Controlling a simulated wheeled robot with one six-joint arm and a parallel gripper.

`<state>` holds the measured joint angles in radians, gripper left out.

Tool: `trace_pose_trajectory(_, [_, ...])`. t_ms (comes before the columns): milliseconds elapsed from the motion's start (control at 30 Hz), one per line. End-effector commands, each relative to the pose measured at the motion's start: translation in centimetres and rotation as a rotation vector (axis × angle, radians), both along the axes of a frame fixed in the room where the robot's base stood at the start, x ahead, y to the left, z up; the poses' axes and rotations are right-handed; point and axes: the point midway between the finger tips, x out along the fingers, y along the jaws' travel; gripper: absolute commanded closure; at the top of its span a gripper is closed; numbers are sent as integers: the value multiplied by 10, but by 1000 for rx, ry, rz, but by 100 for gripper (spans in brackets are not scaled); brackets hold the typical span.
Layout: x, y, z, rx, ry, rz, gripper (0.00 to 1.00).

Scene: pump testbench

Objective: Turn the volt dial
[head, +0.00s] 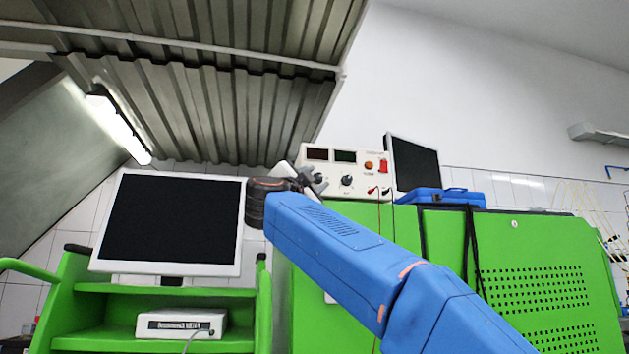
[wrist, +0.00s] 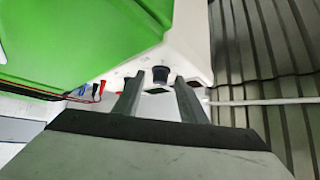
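The power supply (head: 362,158) is a cream box with two dark displays, standing on the green cabinet. Two dark dials show on its front in the head view: one (head: 347,180) is in the clear, the other (head: 318,178) is partly covered by my gripper (head: 310,180). I cannot read which one is the volt dial. In the wrist view, which looks upside down, a dark dial (wrist: 160,75) shows between and just beyond the fingertips of my gripper (wrist: 158,85). The fingers are apart with a gap around the dial; I see no contact.
Red and black leads (head: 374,190) hang from the supply's front. A dark monitor (head: 414,165) and a blue case (head: 437,196) stand to its right. A white-framed monitor (head: 172,222) stands on a green cart (head: 165,291) at the left.

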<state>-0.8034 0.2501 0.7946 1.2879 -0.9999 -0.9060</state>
Motion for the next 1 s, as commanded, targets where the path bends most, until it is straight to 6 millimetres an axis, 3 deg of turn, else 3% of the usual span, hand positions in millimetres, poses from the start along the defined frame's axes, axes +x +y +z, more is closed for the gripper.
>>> trace_pose_trajectory(367, [-8, 3, -4, 0, 2, 1, 62])
trace_pose_trajectory(1000, [-107, 41, -61, -1, 1, 4, 62])
